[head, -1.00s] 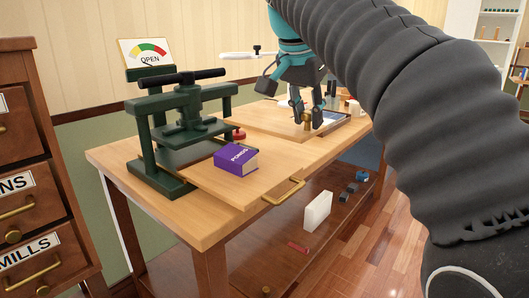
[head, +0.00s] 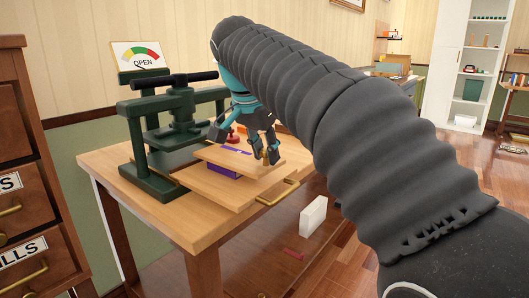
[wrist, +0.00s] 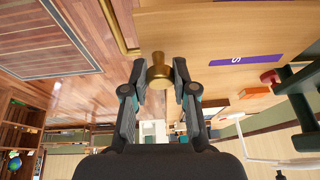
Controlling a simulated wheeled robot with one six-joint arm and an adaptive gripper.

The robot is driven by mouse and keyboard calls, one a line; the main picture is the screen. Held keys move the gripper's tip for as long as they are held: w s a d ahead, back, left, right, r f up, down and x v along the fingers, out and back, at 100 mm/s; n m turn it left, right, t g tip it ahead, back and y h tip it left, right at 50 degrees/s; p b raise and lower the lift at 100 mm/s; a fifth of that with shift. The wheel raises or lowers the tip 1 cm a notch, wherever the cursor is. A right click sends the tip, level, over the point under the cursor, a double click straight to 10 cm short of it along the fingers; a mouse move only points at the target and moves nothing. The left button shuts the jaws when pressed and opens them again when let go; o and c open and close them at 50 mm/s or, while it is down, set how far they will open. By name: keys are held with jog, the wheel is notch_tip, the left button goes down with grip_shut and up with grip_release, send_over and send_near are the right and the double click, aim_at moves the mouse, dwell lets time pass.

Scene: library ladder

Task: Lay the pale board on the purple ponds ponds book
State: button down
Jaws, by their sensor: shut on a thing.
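The pale board (head: 262,170) is level above the purple ponds book (head: 223,171), whose front shows under the board's near edge. I cannot tell whether they touch. A purple strip (head: 236,150) shows within the board's top face; in the wrist view the strip (wrist: 246,60) bears a letter S. I cannot tell whether it is a label or the book seen through a slot. My gripper (head: 267,157) is shut on the board's brass knob (wrist: 158,74). The rest of the book is hidden under the board.
A dark green press (head: 165,125) stands close at the left, beside a gauge sign reading OPEN (head: 138,55). The book lies on a wooden slab with a brass handle (head: 277,192) on the table. A red round object (head: 233,137) is behind the board. A white block (head: 313,216) stands on the lower shelf.

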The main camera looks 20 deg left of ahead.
jog(key=c, duration=0.9)
grip_release()
jog(key=p+v, duration=0.3)
jog(key=v, duration=0.9)
jog(key=shift+p, duration=0.4)
